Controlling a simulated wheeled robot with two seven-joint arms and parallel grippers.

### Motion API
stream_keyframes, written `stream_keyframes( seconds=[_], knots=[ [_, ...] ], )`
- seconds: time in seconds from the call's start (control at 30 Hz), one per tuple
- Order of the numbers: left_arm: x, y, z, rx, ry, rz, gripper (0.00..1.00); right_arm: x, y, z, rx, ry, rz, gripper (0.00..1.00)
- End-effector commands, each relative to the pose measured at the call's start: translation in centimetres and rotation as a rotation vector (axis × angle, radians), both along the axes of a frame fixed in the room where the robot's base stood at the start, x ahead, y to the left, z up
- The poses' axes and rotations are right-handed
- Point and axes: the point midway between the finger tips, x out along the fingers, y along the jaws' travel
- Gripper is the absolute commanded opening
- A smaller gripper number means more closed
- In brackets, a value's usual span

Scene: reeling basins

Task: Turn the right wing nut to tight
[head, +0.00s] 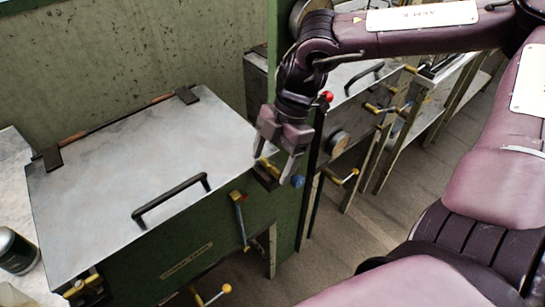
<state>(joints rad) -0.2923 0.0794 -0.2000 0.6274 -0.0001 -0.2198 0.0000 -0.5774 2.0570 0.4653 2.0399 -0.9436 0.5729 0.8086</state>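The right wing nut (268,166) is a yellow piece at the right front corner of the nearest basin's grey metal lid (120,150). My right gripper (272,169) points down over it with its two fingers spread apart. The nut shows between and just behind the fingertips; I cannot tell whether they touch it. A similar yellow wing nut (84,286) shows at the lid's left front corner. My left gripper is not in view.
The lid has a dark handle (171,200). A blue lever (240,219) hangs on the green front. A blue knob (297,181) sits close to the right fingertip, and a red knob (327,96) beside the wrist. More basins stand behind. A dark canister (16,250) is at left.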

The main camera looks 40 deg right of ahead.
Motion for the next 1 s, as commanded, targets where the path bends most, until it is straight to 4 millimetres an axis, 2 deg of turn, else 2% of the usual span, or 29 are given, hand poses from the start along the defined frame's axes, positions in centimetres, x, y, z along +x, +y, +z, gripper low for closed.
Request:
stream_keyframes(
  seconds=[0.03, 0.3, 0.67, 1.0],
  knots=[
    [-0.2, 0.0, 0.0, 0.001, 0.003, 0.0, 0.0, 0.0, 0.0, 0.0, 0.0, 0.0, 0.0, 0.68],
    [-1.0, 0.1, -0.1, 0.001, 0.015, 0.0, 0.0, 0.0, 0.0, 0.0, 0.0, 0.0, 0.0, 0.35],
    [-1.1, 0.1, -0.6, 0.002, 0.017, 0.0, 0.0, 0.0, 0.0, -0.1, 0.0, -0.002, -0.068, 0.35],
    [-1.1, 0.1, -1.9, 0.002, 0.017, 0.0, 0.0, -0.1, 0.1, 0.0, 0.003, -0.006, -0.326, 0.35]
  ],
)
